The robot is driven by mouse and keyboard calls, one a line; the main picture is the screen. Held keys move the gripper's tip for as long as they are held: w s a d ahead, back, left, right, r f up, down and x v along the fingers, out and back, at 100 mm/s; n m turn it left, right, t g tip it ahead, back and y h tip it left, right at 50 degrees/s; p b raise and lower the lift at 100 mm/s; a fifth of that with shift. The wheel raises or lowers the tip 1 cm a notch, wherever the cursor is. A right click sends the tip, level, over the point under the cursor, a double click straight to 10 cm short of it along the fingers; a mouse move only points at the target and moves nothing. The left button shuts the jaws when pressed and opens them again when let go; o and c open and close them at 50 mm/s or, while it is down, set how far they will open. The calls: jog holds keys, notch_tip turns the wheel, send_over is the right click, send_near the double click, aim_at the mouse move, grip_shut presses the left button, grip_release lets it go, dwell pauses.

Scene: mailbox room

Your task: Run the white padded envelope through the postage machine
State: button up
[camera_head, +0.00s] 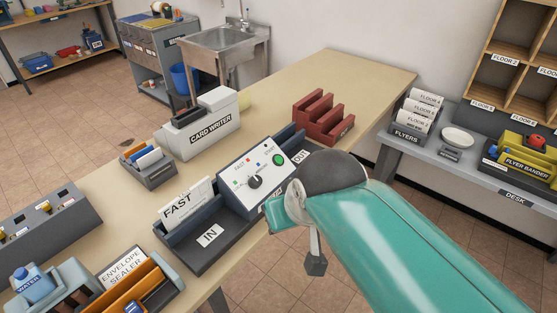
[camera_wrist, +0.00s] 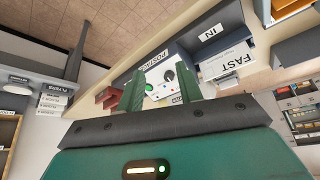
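The postage machine (camera_head: 257,178) stands on the near edge of the beige table, with a dial, small coloured marks and a green button on its sloped panel; it also shows in the wrist view (camera_wrist: 165,77). Its grey IN tray (camera_head: 232,247) is on the left and its OUT side (camera_head: 301,156) on the right. A white envelope marked FAST (camera_head: 187,203) stands in the IN tray; it also shows in the wrist view (camera_wrist: 232,58). I cannot tell whether it is padded. My gripper (camera_wrist: 162,93) is open, with nothing seen between its fingers, in front of the machine.
A card writer (camera_head: 205,125) stands behind the machine, with a small envelope holder (camera_head: 149,165) beside it. A dark red rack (camera_head: 322,118) is at the right. An envelope sealer (camera_head: 130,285) is at the near left. The table's far right corner is clear.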

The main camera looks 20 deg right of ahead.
grip_shut()
dwell(1.9)
